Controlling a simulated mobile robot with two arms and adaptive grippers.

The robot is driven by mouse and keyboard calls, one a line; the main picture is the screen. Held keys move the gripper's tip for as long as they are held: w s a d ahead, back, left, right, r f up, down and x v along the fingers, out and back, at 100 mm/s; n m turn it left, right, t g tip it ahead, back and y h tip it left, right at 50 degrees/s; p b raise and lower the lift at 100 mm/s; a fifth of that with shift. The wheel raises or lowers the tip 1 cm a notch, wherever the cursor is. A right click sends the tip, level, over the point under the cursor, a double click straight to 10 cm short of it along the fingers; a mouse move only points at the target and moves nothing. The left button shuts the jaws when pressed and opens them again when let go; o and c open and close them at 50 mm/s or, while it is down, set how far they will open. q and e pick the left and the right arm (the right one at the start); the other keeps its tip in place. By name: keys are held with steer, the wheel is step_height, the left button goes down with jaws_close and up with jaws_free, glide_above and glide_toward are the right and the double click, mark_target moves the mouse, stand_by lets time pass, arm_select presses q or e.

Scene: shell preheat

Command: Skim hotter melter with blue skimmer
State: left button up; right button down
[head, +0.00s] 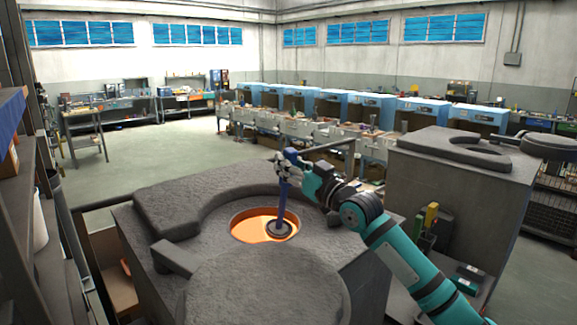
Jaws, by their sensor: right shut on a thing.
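The near melter (165,215) is a grey, rough-topped block with a round opening that glows orange (252,228). A second grey melter (462,185) stands at the right; its opening shows no glow from here. My right gripper (287,165) is shut on the blue skimmer (283,203), above the glowing opening. The skimmer hangs roughly upright, its dark round head (279,229) down inside the opening at the right side. I cannot tell whether the head touches the melt. My left gripper is not in view.
A grey round lid (265,290) lies in front of the opening. A dark rail (335,146) runs behind the melter. Shelving (15,150) stands close at the left. Blue-topped machines (345,105) line the back; the floor (165,160) at left is clear.

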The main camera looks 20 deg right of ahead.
step_height(320, 180, up, 9)
steer(key=p, duration=0.6)
steer(key=shift+f, duration=0.1)
stand_by(0.7)
